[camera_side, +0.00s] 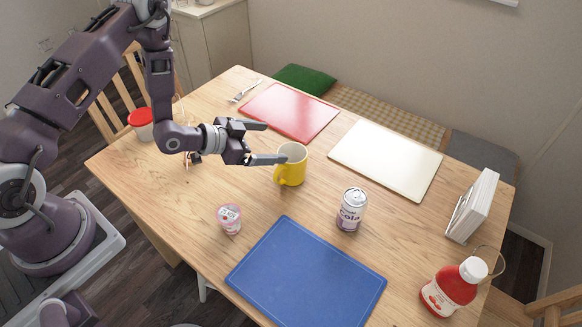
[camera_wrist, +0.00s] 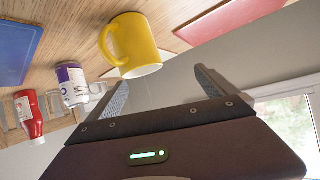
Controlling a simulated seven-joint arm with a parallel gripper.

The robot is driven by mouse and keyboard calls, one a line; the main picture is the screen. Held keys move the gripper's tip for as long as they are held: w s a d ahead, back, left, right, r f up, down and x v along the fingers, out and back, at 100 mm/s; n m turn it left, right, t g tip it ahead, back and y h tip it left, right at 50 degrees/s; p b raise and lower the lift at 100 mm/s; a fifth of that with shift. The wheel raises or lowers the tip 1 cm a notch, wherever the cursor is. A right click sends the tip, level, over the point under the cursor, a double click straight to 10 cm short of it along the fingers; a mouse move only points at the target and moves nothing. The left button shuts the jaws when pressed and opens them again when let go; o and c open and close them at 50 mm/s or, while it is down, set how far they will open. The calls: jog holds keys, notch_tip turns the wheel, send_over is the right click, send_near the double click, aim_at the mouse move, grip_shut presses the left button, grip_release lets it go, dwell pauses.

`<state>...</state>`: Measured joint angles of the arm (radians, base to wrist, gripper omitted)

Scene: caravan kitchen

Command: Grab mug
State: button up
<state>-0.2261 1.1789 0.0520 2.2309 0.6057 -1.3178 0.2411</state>
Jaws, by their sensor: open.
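A yellow mug (camera_side: 291,165) stands upright on the wooden table in the side view, its handle toward the lower left. My gripper (camera_side: 276,142) is open, with its fingers pointing right at the mug. The near fingertip looks close to the mug's rim; I cannot tell whether it touches. In the wrist view the mug (camera_wrist: 133,45) appears upside down, ahead of my gripper (camera_wrist: 160,88) and left of the middle between the fingers. Nothing shows between the fingers.
A red board (camera_side: 289,111) and a white board (camera_side: 386,158) are behind. A ketchup bottle (camera_side: 453,287) and white napkin holder (camera_side: 472,206) stand at right. A red-lidded tub (camera_side: 141,123) stands left.

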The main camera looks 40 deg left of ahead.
aim_at(304, 156)
jog(key=shift+t+h, duration=0.5)
jog(key=shift+h, duration=0.1)
jog(key=w+d+f, duration=0.2)
jog(key=d+f, duration=0.1)
jog(key=w+d+f, duration=0.1)
jog(key=d+f, duration=0.1)
jog(key=shift+w+f, duration=0.1)
jog(key=shift+w, duration=0.1)
jog(key=c, duration=1.8)
